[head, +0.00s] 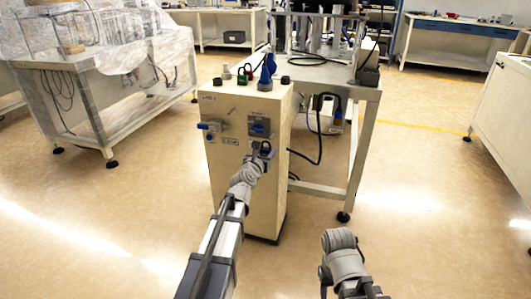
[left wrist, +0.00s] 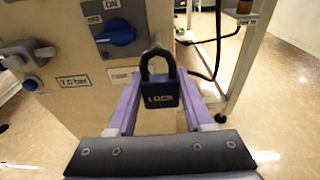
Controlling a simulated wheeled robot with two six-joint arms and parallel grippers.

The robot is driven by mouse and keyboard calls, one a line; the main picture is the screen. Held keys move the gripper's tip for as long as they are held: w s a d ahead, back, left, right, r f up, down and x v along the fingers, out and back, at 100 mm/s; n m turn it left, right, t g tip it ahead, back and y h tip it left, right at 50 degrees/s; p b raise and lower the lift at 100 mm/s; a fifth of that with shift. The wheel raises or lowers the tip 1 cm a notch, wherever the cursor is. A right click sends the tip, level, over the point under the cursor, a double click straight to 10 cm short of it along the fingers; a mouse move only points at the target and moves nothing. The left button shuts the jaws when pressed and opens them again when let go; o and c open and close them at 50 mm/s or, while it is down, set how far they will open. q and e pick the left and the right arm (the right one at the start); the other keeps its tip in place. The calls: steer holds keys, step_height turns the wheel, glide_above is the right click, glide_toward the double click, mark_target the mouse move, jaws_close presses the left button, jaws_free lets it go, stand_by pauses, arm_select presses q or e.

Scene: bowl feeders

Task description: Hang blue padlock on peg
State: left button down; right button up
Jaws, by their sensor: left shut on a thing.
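The blue padlock (left wrist: 160,93) is upright in the left wrist view, with "LOCK" on its dark blue body and its black shackle on top. My left gripper (left wrist: 157,100) is shut on it, with a purple finger on each side. In the head view, my left gripper (head: 262,153) holds the padlock close in front of the beige cabinet (head: 229,170), below its blue rotary switch (head: 260,126). I cannot make out with certainty which part is the peg. My right arm shows at the lower right in the head view; its fingers do not show.
Small red, green and blue items stand on the cabinet top. A metal-framed table (head: 335,78) stands behind it, with black cables hanging. The floor in front is clear.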

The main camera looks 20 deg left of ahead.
mark_target(273, 140)
arm_select(q)
steer(key=shift+w+d, duration=0.1)
steer(key=shift+w, duration=3.15)
stand_by(1.6)
steer(key=shift+f+b, duration=0.3)
stand_by(0.8)
jaws_free()
stand_by(0.5)
steer(key=shift+s, duration=0.1)
steer(key=shift+s+r+p, duration=0.2)
steer(key=shift+s, duration=0.95)
steer(key=shift+s+r+p, duration=0.15)
steer(key=shift+s, duration=0.95)
steer(key=shift+s+r+p, duration=0.2)
steer(key=shift+s, duration=0.95)
